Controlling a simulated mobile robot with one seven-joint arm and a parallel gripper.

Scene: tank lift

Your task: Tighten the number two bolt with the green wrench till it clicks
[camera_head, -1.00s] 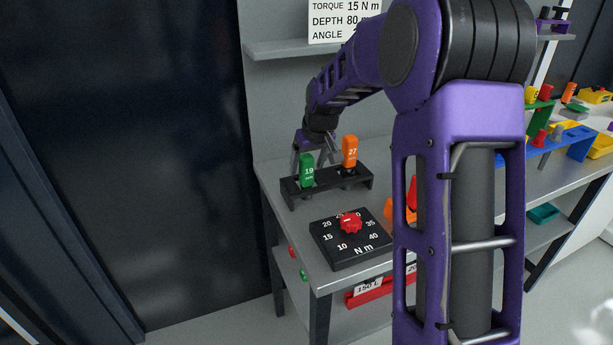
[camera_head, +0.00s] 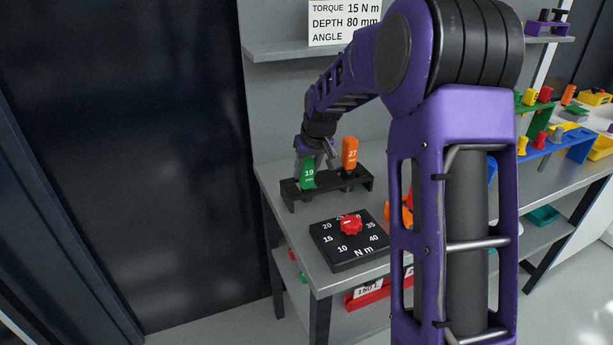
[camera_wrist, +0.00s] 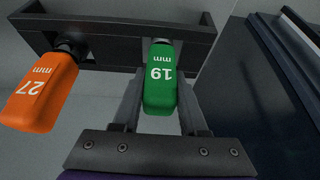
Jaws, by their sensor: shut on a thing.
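The green wrench marked 19 mm (camera_head: 308,174) stands in the black rack (camera_head: 292,192) on the bench. My gripper (camera_head: 314,158) is at its handle from behind. In the wrist view the green handle (camera_wrist: 160,80) lies between the two fingers of my gripper (camera_wrist: 158,100), which are shut on it. The wrench's lower end is hidden by the rack. The number two bolt cannot be made out in these views.
An orange 27 mm wrench (camera_head: 350,153) stands close by in the same rack. A black torque dial (camera_head: 345,246) with a red knob (camera_head: 351,224) lies in front. A sign (camera_head: 344,22) reads torque 15 N m, depth 80 mm. A dark panel (camera_head: 130,150) stands left.

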